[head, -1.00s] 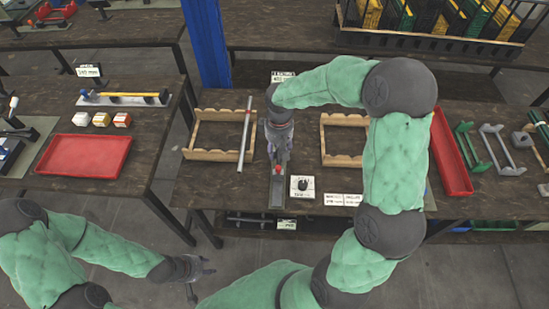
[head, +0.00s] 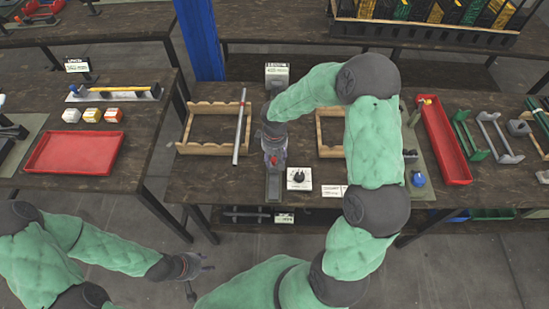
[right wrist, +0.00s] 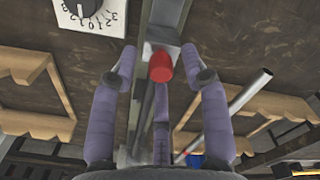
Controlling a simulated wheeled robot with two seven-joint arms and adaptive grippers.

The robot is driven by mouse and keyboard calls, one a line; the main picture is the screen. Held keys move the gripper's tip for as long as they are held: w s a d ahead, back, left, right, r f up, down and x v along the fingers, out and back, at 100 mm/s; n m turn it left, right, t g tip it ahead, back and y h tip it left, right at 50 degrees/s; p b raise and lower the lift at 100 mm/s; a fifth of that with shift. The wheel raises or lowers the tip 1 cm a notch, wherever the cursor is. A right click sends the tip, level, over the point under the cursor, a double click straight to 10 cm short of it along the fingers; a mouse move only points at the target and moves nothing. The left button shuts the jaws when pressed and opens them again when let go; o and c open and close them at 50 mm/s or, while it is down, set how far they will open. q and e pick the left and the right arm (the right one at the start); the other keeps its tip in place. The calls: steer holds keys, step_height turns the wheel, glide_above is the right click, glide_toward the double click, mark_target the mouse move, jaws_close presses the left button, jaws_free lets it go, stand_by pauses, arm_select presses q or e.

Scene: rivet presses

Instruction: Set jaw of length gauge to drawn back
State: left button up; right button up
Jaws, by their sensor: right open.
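The length gauge appears to be the narrow grey rail (head: 274,187) on the middle table, with a red knob (right wrist: 160,66) on it. My right gripper (head: 273,158) is over the rail's far part, hiding much of it. In the right wrist view my right gripper (right wrist: 161,76) is open, its fingers spread on either side of and below the red knob. I cannot tell whether any finger touches it. The exact position of the jaw along the rail is hidden. My left gripper (head: 197,267) is low over the floor, away from the gauge, with fingers apart and empty.
A white dial card (head: 299,178) lies right of the rail. A metal rod (head: 240,127) rests across a wooden rack (head: 187,135) to the left. Another wooden rack (head: 330,153) is partly behind my right arm. A red tray (head: 445,140) lies farther right.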

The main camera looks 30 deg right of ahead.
jaws_close()
steer(key=shift+s, duration=0.1)
steer(key=s+a, duration=0.1)
steer(key=s+a+b, duration=0.1)
steer(key=s, duration=0.1)
steer(key=s+a, duration=0.1)
steer(key=s, duration=0.1)
steer(key=shift+a, duration=0.1)
steer(key=shift+s+a+b, duration=0.2)
steer(key=shift+s+b, duration=0.1)
steer(key=shift+s, duration=0.05)
jaws_free()
steer(key=shift+s, duration=0.15)
